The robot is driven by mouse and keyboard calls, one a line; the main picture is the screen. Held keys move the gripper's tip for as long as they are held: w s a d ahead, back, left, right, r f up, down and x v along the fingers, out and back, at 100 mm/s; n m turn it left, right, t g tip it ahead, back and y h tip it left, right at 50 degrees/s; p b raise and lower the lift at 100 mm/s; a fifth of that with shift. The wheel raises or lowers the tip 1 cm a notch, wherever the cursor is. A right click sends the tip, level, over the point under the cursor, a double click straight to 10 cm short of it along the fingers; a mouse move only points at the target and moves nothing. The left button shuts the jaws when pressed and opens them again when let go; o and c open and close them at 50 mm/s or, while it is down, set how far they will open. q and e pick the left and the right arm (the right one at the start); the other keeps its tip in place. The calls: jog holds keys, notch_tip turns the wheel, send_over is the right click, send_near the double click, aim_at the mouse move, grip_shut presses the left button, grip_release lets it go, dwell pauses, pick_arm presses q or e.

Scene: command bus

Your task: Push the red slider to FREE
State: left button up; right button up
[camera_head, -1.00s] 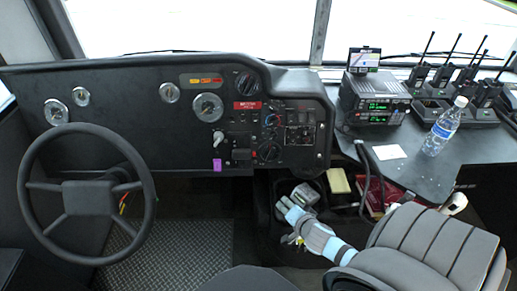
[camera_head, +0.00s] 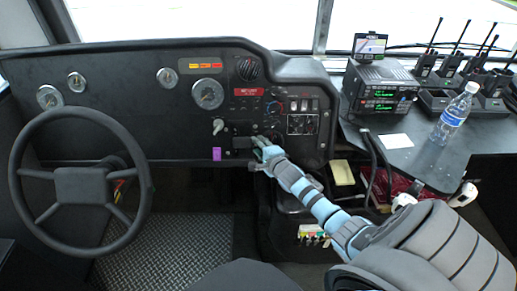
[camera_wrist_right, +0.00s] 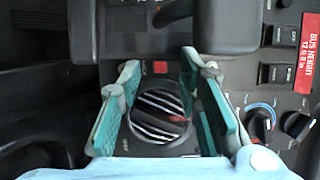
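The red slider shows in the right wrist view as a small red square (camera_wrist_right: 160,67) on the black dash panel, between a dark block (camera_wrist_right: 205,25) and a round air vent (camera_wrist_right: 160,116). No FREE marking is readable. My right gripper (camera_wrist_right: 159,60) is open and empty, its teal fingers spread on either side of the slider and vent. In the head view my right gripper (camera_head: 256,153) is at the lower middle of the dash, and it hides the slider there. I cannot tell whether a finger touches the panel. My left gripper is not in view.
A grey knob lever (camera_head: 218,126) and a purple tag (camera_head: 216,154) are just left of the gripper. Dials and rocker switches (camera_head: 302,104) lie to the right. The steering wheel (camera_head: 82,190) is at left. A radio (camera_head: 380,88) and a water bottle (camera_head: 453,114) stand on the right shelf.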

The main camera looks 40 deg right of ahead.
jog(key=shift+w, duration=0.2)
jog(key=shift+c, duration=0.6)
grip_shut()
